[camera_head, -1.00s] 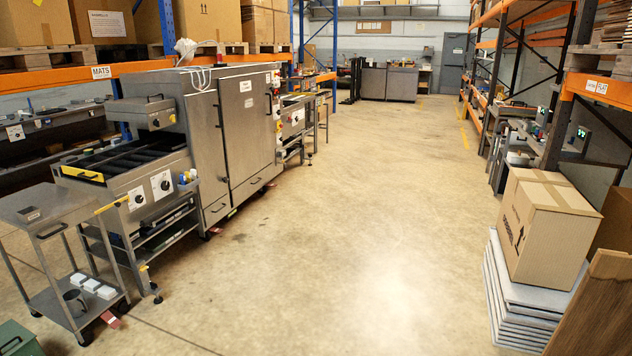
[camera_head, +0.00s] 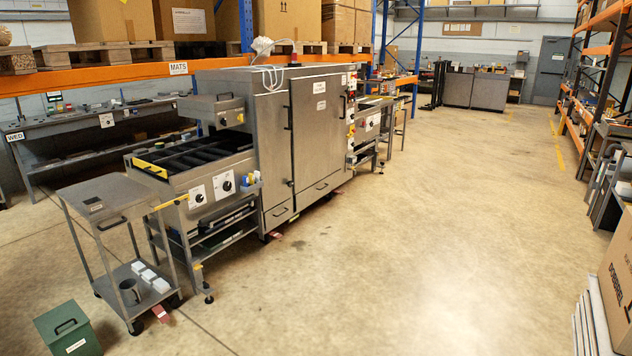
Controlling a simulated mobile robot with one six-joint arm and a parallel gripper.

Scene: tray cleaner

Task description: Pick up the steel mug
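A grey steel mug (camera_head: 130,290) stands on the lower shelf of a steel trolley (camera_head: 97,199) at the left of the head view. Several small white blocks (camera_head: 150,276) lie beside it on the same shelf. The mug looks upright, but it is small in the picture. My gripper is not in view.
A steel tray-cleaning machine (camera_head: 305,135) with a roller infeed stands right of the trolley. A green box (camera_head: 68,330) sits on the floor in front of the trolley. A cardboard box (camera_head: 618,275) is at the right edge. The concrete floor (camera_head: 400,240) between is clear.

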